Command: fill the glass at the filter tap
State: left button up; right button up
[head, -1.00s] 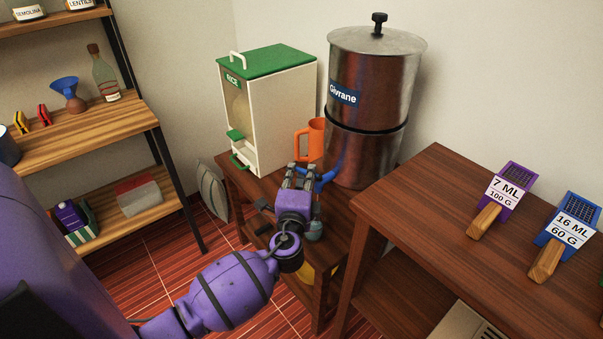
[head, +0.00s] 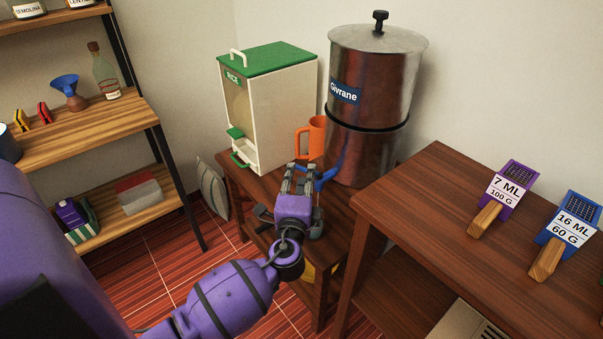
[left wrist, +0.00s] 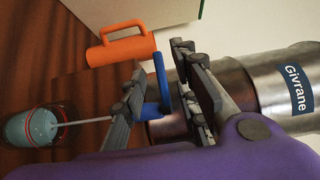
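The filter is a tall steel cylinder marked Givrane (head: 370,95); its label also shows in the left wrist view (left wrist: 296,90). Its blue tap (left wrist: 160,78) shows between my left gripper's fingers, and part of it in the head view (head: 327,176). My left gripper (left wrist: 163,98) is open around the tap lever, with a finger on each side; contact cannot be told. The glass (left wrist: 36,126) is below the tap, with pale blue water and a red ring. A thin pale stream runs from the tap into it. In the head view my gripper (head: 301,178) largely hides the glass. My right gripper is out of view.
An orange mug (head: 311,138) stands close behind the gripper, beside the rice dispenser (head: 280,110). A higher wooden counter (head: 440,215) with labelled scoops is to the right. Wooden shelves (head: 75,133) stand at the left.

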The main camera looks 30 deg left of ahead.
pick_arm(q)
jog(key=v, duration=0.9)
jog(key=shift+s+d, duration=0.2)
jog(key=shift+s, duration=0.15)
jog(key=shift+r, duration=0.1)
dwell(6.4)
